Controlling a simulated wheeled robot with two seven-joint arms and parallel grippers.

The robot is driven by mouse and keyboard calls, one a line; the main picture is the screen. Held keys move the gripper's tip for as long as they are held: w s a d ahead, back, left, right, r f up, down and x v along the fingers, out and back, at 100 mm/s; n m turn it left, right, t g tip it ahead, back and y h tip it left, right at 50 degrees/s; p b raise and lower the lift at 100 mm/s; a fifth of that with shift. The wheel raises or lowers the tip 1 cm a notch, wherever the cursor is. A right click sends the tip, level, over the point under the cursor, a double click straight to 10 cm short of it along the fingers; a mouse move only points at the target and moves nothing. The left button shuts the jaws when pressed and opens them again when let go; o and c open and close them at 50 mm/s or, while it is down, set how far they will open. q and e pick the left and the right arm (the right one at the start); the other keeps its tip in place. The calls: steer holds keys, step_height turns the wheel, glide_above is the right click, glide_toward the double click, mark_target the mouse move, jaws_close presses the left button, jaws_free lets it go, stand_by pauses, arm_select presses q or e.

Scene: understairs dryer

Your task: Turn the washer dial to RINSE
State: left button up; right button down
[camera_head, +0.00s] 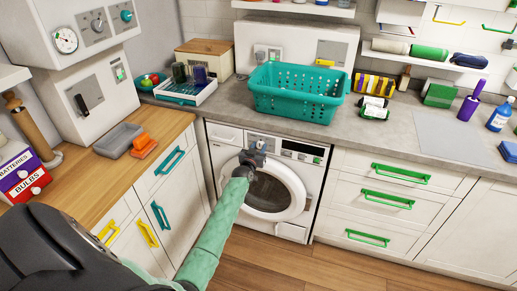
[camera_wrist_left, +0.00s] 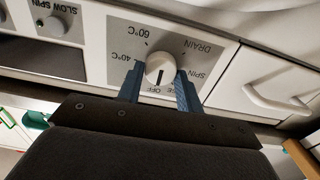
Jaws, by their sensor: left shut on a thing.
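The washer (camera_head: 222,163) is the white front-loader under the counter. Its white dial (camera_wrist_left: 160,67) shows in the left wrist view, which sees the panel upside down. Labels 60°C, DRAIN, SPIN, 40°C and OFF ring it; another, ending in "SE", is partly hidden by a finger. The dial's dark mark appears to point at OFF. My left gripper (camera_head: 256,150) is at the washer's control panel, its two blue fingers (camera_wrist_left: 159,88) shut on the dial from both sides. In the head view the gripper hides the dial. My right gripper is not in view.
A second knob marked SLOW SPIN (camera_wrist_left: 52,26) sits on the same panel. The round washer door (camera_head: 290,195) is shut below the panel. A teal basket (camera_head: 290,100) stands on the counter above.

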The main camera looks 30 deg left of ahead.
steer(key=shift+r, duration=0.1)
arm_select(q)
steer(key=n, duration=0.4)
steer(key=shift+f+n+b, duration=0.1)
steer(key=shift+n+b, duration=0.2)
steer(key=shift+b, duration=0.05)
steer(key=shift+a+n, duration=0.1)
steer(key=shift+n, duration=2)
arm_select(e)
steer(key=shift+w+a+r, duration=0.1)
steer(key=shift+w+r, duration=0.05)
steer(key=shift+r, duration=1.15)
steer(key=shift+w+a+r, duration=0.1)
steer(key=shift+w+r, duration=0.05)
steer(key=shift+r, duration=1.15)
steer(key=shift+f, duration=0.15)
arm_select(q)
steer(key=o, duration=1)
steer(key=shift+c, duration=0.2)
steer(key=shift+s+b, duration=0.15)
steer(key=shift+b, duration=0.15)
steer(key=shift+s, duration=0.35)
steer(key=b+v, duration=0.1)
steer(key=v, duration=0.6)
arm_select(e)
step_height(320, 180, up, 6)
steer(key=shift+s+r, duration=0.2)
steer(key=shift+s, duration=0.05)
